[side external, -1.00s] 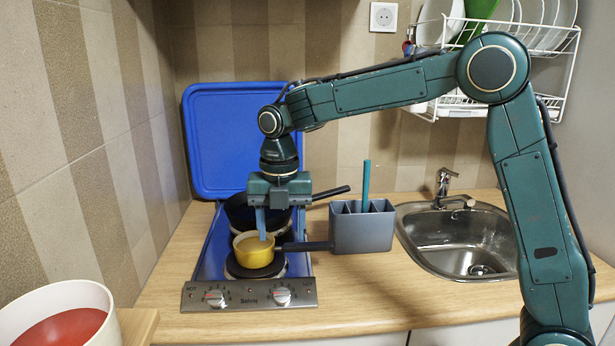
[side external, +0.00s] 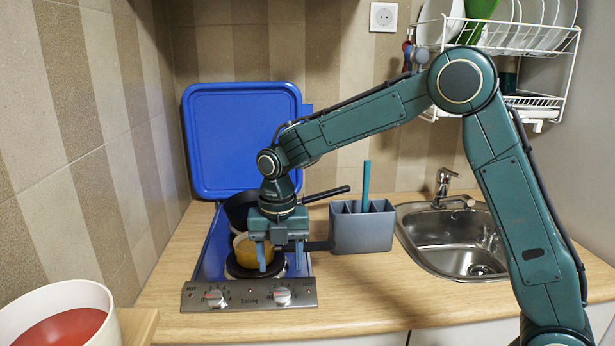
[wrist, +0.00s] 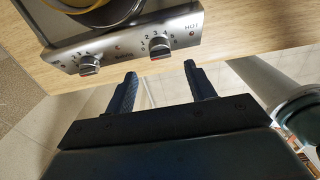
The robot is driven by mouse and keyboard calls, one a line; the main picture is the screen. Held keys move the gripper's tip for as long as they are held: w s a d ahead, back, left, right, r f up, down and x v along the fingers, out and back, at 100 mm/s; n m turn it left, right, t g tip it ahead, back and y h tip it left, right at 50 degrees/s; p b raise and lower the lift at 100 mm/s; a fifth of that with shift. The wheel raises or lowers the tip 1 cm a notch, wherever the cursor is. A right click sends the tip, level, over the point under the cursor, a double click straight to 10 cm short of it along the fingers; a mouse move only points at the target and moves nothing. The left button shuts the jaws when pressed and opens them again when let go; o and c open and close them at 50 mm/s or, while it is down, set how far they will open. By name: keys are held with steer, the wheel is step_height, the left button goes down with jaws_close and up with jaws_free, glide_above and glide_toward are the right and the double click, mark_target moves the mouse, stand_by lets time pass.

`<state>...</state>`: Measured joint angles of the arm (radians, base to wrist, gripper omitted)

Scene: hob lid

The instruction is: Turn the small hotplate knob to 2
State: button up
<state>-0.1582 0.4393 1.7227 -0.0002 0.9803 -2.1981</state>
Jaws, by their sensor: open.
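The control panel (side external: 249,293) at the hob's front has a left knob (side external: 214,297) and a right knob (side external: 282,295). In the wrist view the left knob (wrist: 89,66) and right knob (wrist: 159,47) show with printed numbers around them; I cannot read their settings surely. Which knob serves the small hotplate is not clear. My gripper (side external: 280,268) is open and empty, fingers down, above the panel on the right knob's side. In the wrist view its fingers (wrist: 160,70) lie on either side of the right knob's line, apart from it.
A yellow pot (side external: 245,252) stands on the front hotplate, partly hidden behind my gripper. A dark pan (side external: 238,208) is behind it. The blue lid (side external: 240,140) stands open. A grey utensil holder (side external: 362,230) and the sink (side external: 455,240) are to the right. The counter before the holder is clear.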

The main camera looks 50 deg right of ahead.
mark_target(282, 291)
steer(key=shift+f, duration=3.55)
steer(key=c, duration=1)
